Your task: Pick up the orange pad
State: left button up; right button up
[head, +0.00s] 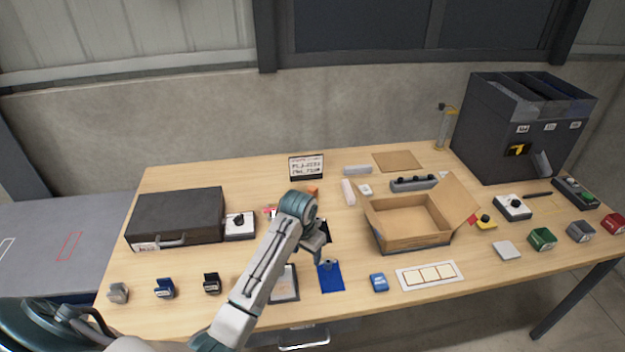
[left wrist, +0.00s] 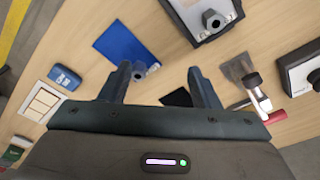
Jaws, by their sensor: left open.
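A small orange piece (head: 312,190), which looks like the orange pad, shows just behind my left arm in the head view. It lies on the table below the small sign, and my arm hides part of it. I cannot make it out in the left wrist view. My left gripper (head: 319,241) is above the middle of the table, nearer the front than the orange piece. In the left wrist view its two fingers (left wrist: 163,80) are apart with nothing held between them. My right gripper is not in view.
An open cardboard box (head: 405,215) stands right of my arm. A dark case (head: 176,217) is at left, a tall dark bin unit (head: 490,140) at back right. A small sign (head: 306,167) stands behind.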

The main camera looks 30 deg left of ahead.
aim_at(311, 189)
jog(key=i+j, duration=0.75)
jog(key=i, duration=0.25)
